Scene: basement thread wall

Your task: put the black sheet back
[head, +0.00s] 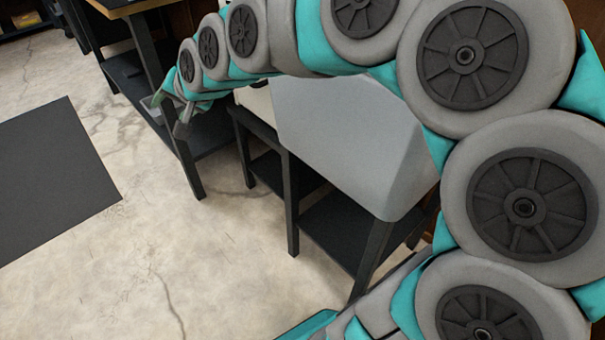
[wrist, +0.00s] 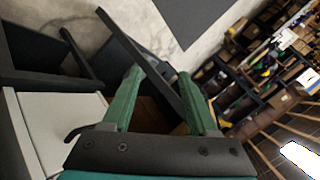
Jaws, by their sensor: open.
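A flat black sheet (head: 50,180) lies on the concrete floor at the left of the head view, cut off by the picture's edge. A dark flat piece that looks like the same sheet shows at the top of the wrist view (wrist: 203,16). My gripper (head: 170,112) is open, beside the dark workbench and to the right of the sheet, clear of it. In the wrist view its two green fingers (wrist: 163,78) stand apart. Nothing is held between them; a dark bench leg or bar shows behind.
A black stand (head: 290,205) with a light grey top (head: 350,130) stands beneath my arm. A dark workbench (head: 145,55) with a wooden top is behind my gripper. Loaded shelves (wrist: 275,70) line the wall in the wrist view. The floor around the sheet is clear.

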